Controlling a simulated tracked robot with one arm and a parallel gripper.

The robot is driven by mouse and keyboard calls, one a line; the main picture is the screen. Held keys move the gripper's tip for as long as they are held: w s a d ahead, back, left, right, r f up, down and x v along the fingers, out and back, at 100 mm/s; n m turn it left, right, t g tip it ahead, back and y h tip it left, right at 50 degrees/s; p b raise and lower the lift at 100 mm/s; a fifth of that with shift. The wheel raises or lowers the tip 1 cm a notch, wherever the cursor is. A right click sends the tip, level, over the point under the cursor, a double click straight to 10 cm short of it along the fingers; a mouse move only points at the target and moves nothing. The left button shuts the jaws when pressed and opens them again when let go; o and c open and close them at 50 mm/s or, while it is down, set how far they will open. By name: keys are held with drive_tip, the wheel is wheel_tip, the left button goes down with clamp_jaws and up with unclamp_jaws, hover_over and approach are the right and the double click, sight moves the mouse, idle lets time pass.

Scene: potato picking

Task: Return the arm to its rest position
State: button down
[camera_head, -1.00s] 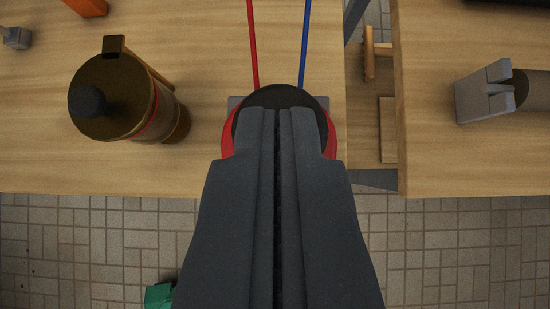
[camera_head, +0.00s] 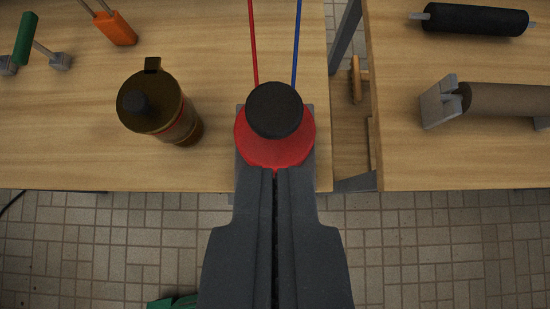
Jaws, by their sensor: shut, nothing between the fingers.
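My gripper (camera_head: 274,172) shows in the lower middle of the camera_head view, pointing up the picture. Its two dark grey fingers lie side by side with only a thin dark line between them. They are shut and hold nothing. Just beyond the fingertips, a red round thing with a black cap (camera_head: 274,110) sits on a grey block at the front edge of the left table. The fingertips overlap its lower edge in the picture; whether they touch it I cannot tell.
A dark brown jug (camera_head: 160,107) stands on the left table (camera_head: 60,150). Red and blue rods run behind the red thing. Orange-handled (camera_head: 115,28) and green-handled tools lie at the far left. The right table (camera_head: 430,165) holds a brown roller (camera_head: 505,99) and black roller (camera_head: 475,19). Tiled floor lies in front.

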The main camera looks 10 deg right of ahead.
drive_tip(key=w+a+r+n+t, duration=0.2)
drive_tip(key=a+r+t, duration=0.2)
drive_tip(key=a+r, duration=1.65)
drive_tip(key=s+a+r+t+y, duration=0.1)
drive_tip(key=s+a+r, duration=0.3)
drive_tip(key=a+r, duration=0.4)
drive_tip(key=s+a+r+t+y, duration=0.1)
drive_tip(key=s+a+r+t, duration=0.1)
drive_tip(key=s+a+r, duration=0.2)
drive_tip(key=a+r, duration=0.3)
drive_tip(key=shift+s+a+r+n, duration=0.2)
drive_tip(key=shift+a+r+n, duration=0.15)
drive_tip(key=shift+a+n, duration=0.05)
drive_tip(key=shift+a, duration=0.1)
